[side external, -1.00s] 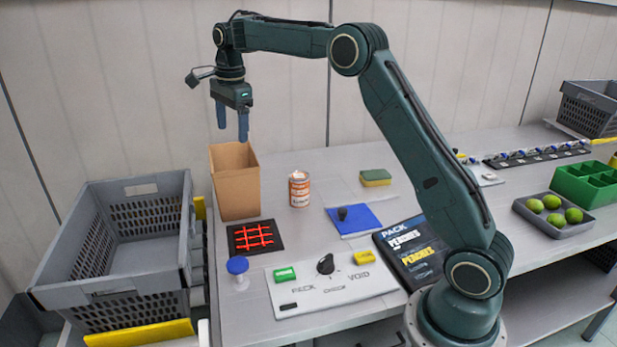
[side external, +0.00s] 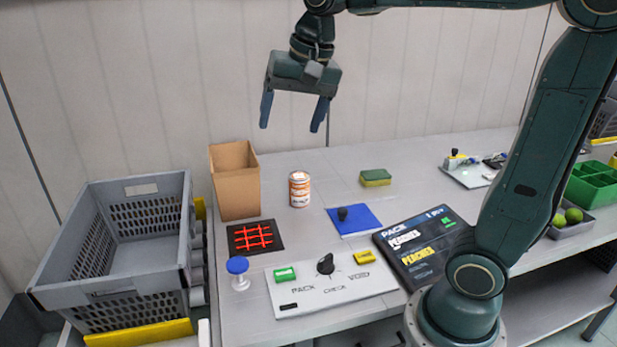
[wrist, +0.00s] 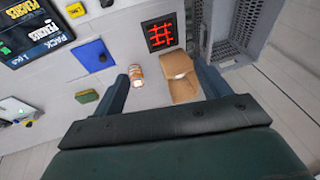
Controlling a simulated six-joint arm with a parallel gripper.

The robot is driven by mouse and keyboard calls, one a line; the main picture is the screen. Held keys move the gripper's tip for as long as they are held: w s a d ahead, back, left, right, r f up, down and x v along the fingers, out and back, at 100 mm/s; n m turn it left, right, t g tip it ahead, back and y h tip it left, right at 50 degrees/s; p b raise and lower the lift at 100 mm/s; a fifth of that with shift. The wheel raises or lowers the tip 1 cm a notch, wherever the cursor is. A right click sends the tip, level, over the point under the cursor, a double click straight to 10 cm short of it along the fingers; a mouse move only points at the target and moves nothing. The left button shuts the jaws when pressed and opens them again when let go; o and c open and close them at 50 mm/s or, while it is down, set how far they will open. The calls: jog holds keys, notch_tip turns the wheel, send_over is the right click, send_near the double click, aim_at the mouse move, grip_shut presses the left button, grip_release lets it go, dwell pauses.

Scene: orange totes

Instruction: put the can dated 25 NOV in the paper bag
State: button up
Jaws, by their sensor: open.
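A can (side external: 299,189) with an orange and white label stands upright on the table, just right of the open brown paper bag (side external: 237,187). Its date is too small to read. In the wrist view the can (wrist: 136,76) lies between my fingers in the picture, near the left one, with the paper bag (wrist: 181,90) beside it. My gripper (side external: 292,113) is open and empty, high above the table behind the can and bag. The bag's inside is mostly hidden; something pale shows at its mouth in the wrist view.
A grey crate (side external: 139,188) stands left of the bag. A black panel with a red grid (side external: 255,237), a blue mat (side external: 354,219), a sponge (side external: 375,177), a control board (side external: 332,284) and a display (side external: 424,244) are on the table. Bare table lies around the can.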

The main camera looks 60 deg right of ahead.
jog(key=s+a+f+n+t, duration=0.1)
jog(key=s+f+n, duration=0.3)
jog(key=s, duration=0.4)
jog(key=s+a+f+n, duration=0.1)
jog(key=s+f+n, duration=0.3)
jog(key=s, duration=0.4)
jog(key=shift+s+a+n+t, duration=0.15)
jog(key=shift+a+n+t, duration=0.25)
dwell(0.3)
